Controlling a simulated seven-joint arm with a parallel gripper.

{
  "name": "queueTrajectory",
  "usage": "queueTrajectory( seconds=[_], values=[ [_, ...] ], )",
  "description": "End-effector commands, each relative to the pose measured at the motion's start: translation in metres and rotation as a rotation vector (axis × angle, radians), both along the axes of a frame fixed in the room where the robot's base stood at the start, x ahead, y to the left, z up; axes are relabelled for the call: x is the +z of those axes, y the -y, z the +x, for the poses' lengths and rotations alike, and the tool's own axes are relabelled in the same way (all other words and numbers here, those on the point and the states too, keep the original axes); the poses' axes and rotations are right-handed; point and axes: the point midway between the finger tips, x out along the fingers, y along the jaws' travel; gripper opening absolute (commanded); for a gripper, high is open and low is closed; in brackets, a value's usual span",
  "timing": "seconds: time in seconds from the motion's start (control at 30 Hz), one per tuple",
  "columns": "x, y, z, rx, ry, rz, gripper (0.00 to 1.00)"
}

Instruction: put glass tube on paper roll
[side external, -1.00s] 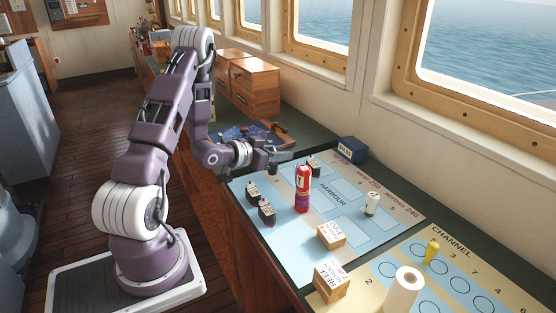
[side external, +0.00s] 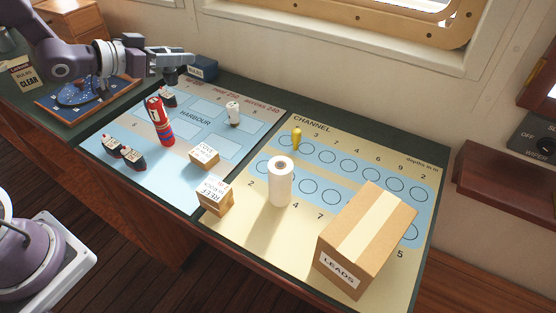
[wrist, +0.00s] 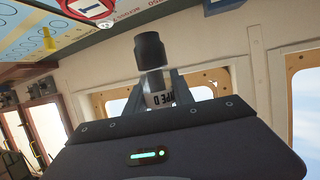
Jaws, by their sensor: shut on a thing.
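The paper roll (side external: 280,185) is a white upright cylinder with a hole in its top, standing on the chart board's Channel half. My gripper (side external: 180,66) is above the board's far left end, well away from the roll. The paper roll is not identifiable in the wrist view.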

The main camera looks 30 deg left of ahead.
Motion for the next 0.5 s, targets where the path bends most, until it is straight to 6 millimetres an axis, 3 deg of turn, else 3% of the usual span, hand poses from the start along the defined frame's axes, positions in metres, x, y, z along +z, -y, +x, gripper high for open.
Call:
queueTrajectory(
  seconds=[0.03,0.13,0.3,0.4,0.5],
  values=[
    [0.007,0.033,0.005,-0.079,0.005,0.002,0.0],
    [0.02,0.102,0.006,-0.242,0.006,0.002,0.0],
    [0.042,0.218,-0.015,-0.514,0.005,0.002,0.0],
    [0.054,0.273,-0.037,-0.648,0.004,0.001,0.0],
    [0.062,0.312,-0.058,-0.746,0.003,0.001,0.0]
  ],
)
